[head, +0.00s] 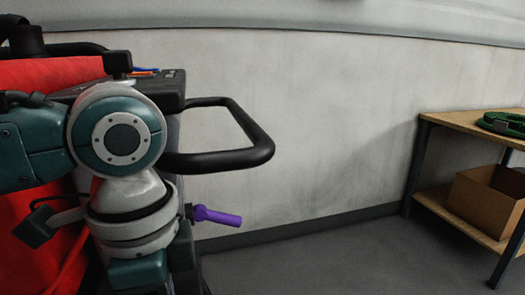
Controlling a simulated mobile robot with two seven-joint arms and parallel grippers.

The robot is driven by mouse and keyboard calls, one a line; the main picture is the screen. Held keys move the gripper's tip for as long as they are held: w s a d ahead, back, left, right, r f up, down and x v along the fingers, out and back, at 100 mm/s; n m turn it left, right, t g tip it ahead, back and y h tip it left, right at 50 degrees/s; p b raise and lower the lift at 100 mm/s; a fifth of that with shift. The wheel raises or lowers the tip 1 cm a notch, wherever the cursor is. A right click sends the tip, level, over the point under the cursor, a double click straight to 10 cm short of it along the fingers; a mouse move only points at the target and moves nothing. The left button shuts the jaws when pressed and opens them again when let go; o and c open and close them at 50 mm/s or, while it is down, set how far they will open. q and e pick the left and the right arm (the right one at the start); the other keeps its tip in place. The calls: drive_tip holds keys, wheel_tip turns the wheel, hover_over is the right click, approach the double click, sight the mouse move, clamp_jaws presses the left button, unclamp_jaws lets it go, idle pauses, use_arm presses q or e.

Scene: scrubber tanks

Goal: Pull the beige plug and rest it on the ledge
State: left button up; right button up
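I cannot make out a beige plug or a ledge for it in the head view. The scrubber stands at the left, with a red body (60,72) and a dark top (150,84). My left arm comes in from the left and covers much of the scrubber's near side. Its wrist points down, and its fingertips are not in view. My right gripper is not in view.
A black loop handle (262,146) juts right from the scrubber. Below it a purple lever (218,216) sticks out. A wooden shelf unit (445,119) at the right holds a cardboard box (480,206) and a green coil (505,124). The floor between is clear.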

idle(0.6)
use_arm(q)
drive_tip(key=shift+p, duration=0.5)
clamp_jaws()
idle(0.3)
idle(0.9)
drive_tip(key=o, duration=0.6)
unclamp_jaws()
wheel_tip(320, 180, up, 10)
drive_tip(key=shift+f+p, duration=0.1)
drive_tip(key=shift+p, duration=1.15)
